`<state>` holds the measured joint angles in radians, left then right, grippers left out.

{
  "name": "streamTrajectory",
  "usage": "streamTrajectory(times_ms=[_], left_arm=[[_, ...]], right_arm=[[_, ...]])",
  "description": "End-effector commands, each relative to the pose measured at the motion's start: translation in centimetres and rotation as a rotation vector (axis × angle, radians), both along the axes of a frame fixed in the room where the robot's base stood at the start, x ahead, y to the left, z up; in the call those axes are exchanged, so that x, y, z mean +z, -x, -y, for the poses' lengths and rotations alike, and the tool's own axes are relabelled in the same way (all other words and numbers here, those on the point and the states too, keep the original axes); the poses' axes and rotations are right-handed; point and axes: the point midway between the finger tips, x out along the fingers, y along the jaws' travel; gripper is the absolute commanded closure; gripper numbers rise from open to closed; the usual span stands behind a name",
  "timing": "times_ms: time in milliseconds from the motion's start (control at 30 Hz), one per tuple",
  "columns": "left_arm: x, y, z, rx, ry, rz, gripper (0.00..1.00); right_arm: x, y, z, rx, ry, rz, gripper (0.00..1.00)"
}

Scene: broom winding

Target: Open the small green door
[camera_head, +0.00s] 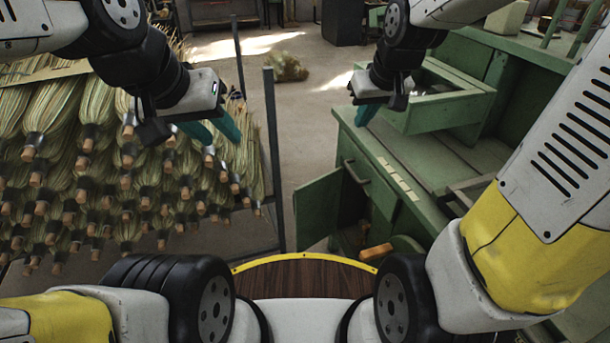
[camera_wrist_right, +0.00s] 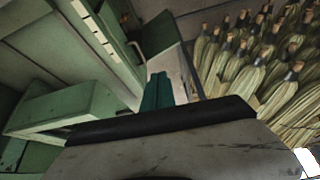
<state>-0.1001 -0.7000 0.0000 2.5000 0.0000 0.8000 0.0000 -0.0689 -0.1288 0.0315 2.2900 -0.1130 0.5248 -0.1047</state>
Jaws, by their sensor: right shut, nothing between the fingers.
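The small green door (camera_head: 318,208) stands swung outward on the left side of the green workbench (camera_head: 425,160). The cabinet opening beside it shows a dark inside. My right gripper (camera_head: 364,115) is above the workbench's left end, higher than the door and apart from it. Its teal fingers are together and hold nothing; they also show in the right wrist view (camera_wrist_right: 160,90). My left gripper (camera_head: 213,130) is in front of the broom rack, with its teal fingers spread and nothing seen between them. It is well left of the door.
A rack of hanging straw brooms (camera_head: 85,160) with upright metal posts (camera_head: 273,150) fills the left. A green drawer box (camera_head: 440,105) sits on the workbench. An orange-brown object (camera_head: 376,250) lies low in the cabinet. Bare floor (camera_head: 308,130) lies between rack and bench.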

Motion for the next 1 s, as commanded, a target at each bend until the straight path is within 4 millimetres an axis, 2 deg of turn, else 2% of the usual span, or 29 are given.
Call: streamTrajectory(times_ms=[167,267,400,500,600,733,833,1000], left_arm=[[0.0,0.0,0.0,0.000,0.000,0.000,0.64],[0.0,0.0,0.0,0.000,0.000,0.000,0.64],[0.0,0.0,0.0,0.000,0.000,0.000,0.64],[0.0,0.0,0.0,0.000,0.000,0.000,0.64],[0.0,0.0,0.0,0.000,0.000,0.000,0.64],[0.0,0.0,0.0,0.000,0.000,0.000,0.64],[0.0,0.0,0.0,0.000,0.000,0.000,0.64],[0.0,0.0,0.0,0.000,0.000,0.000,0.64]], right_arm=[[-4.4,-4.4,-1.0,0.063,0.032,-0.028,1.00],[-8.3,-7.4,-1.9,0.114,0.050,-0.044,1.00],[-14.6,-11.0,-3.5,0.193,0.066,-0.059,1.00],[-19.6,-12.8,-4.7,0.247,0.069,-0.071,1.00],[-24.4,-13.9,-6.0,0.294,0.066,-0.079,1.00],[-29.0,-14.4,-7.2,0.341,0.059,-0.086,1.00],[-31.0,-14.5,-7.8,0.361,0.055,-0.088,1.00],[-32.6,-14.8,-8.3,0.371,0.054,-0.087,1.00]])
